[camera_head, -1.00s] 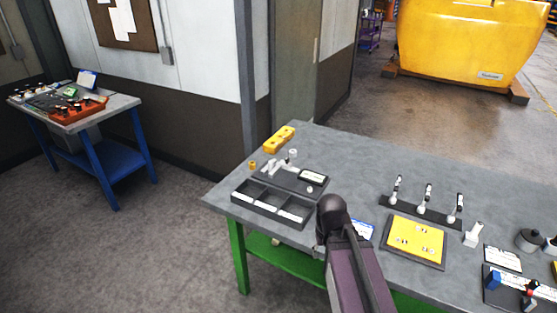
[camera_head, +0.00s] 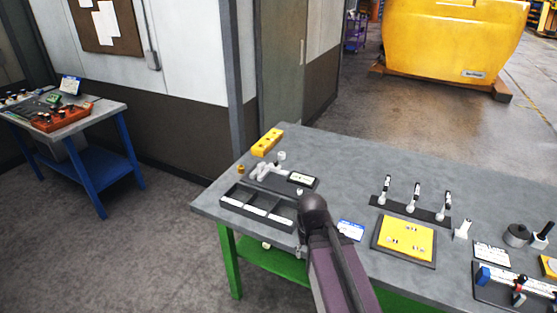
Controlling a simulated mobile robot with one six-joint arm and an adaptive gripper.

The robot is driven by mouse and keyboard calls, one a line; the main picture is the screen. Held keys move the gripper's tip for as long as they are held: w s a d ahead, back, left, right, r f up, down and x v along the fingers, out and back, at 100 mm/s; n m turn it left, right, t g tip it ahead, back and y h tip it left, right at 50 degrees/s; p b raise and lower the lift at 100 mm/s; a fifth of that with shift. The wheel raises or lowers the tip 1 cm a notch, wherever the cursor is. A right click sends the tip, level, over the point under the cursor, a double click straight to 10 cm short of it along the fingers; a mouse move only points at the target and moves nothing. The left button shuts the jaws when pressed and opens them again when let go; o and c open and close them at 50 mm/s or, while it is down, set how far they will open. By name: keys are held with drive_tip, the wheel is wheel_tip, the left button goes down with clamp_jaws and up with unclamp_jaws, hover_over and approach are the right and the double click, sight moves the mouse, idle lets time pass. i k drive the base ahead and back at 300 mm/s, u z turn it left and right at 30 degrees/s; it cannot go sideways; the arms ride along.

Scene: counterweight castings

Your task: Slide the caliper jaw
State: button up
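I cannot tell for certain which thing is the caliper. At the right front of the grey bench, a dark base holds a scale bar (camera_head: 535,284) with a blue block (camera_head: 484,275) at its left end and a small red-and-dark piece (camera_head: 519,292) on it; this looks most like a caliper with a jaw. At the back left, a dark board (camera_head: 313,188) carries a pale grey jaw-like device (camera_head: 264,171) and a small display (camera_head: 301,179). My arm rises from the bottom centre. My gripper does not show, so its state is hidden.
The bench (camera_head: 345,170) also holds a three-section tray (camera_head: 229,203), a yellow block (camera_head: 267,142), a yellow panel (camera_head: 405,238), three upright pieces on a rail (camera_head: 400,207) and a dark round weight (camera_head: 516,235). A second table (camera_head: 115,108) stands far left, with open floor between.

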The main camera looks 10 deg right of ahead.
sight(275, 167)
drive_tip(key=z, duration=0.05)
drive_tip(key=i, duration=0.95)
drive_tip(key=u, duration=0.1)
